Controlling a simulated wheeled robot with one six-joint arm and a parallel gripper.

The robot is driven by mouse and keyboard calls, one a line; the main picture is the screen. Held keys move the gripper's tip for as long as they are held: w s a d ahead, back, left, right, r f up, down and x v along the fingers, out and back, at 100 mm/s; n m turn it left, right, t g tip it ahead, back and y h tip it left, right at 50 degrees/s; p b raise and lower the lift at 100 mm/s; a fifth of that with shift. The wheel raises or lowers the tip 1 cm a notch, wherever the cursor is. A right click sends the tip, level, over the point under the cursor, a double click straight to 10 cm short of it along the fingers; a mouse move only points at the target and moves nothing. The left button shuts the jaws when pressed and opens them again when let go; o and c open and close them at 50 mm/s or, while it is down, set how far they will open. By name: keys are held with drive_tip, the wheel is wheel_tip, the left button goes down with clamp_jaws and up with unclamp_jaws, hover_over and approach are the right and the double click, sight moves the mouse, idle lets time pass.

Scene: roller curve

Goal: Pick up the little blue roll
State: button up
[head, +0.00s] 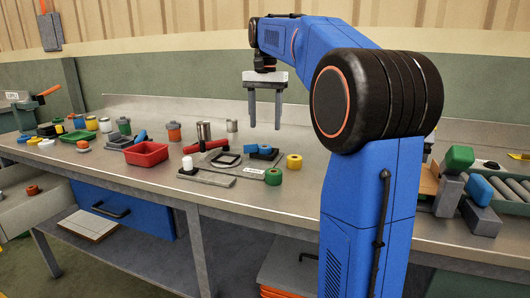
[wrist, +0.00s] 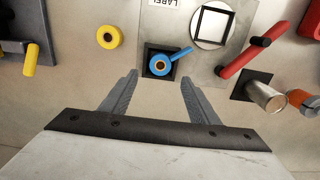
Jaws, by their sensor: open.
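In the head view a small blue piece (head: 265,149) on a dark base beside the black frame appears to be this roll. My gripper (head: 265,128) is open and empty, pointing down above the bench near it. In the wrist view the two fingers of my gripper (wrist: 158,77) stand apart, one on each side of the roll's lower edge in the picture. The fingers do not visibly touch it.
A yellow roll (head: 294,161) and a green roll (head: 273,177) stand nearby. A red-handled tool (head: 205,146), a steel can (head: 204,131), a white cylinder (head: 187,163) and a red tray (head: 146,154) lie to the left. Bare bench (head: 310,195) shows in front.

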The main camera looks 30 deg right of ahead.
sight(265, 146)
drive_tip(key=shift+f, duration=3.65)
drive_tip(key=c, duration=1.1)
drive_tip(key=shift+r, duration=0.1)
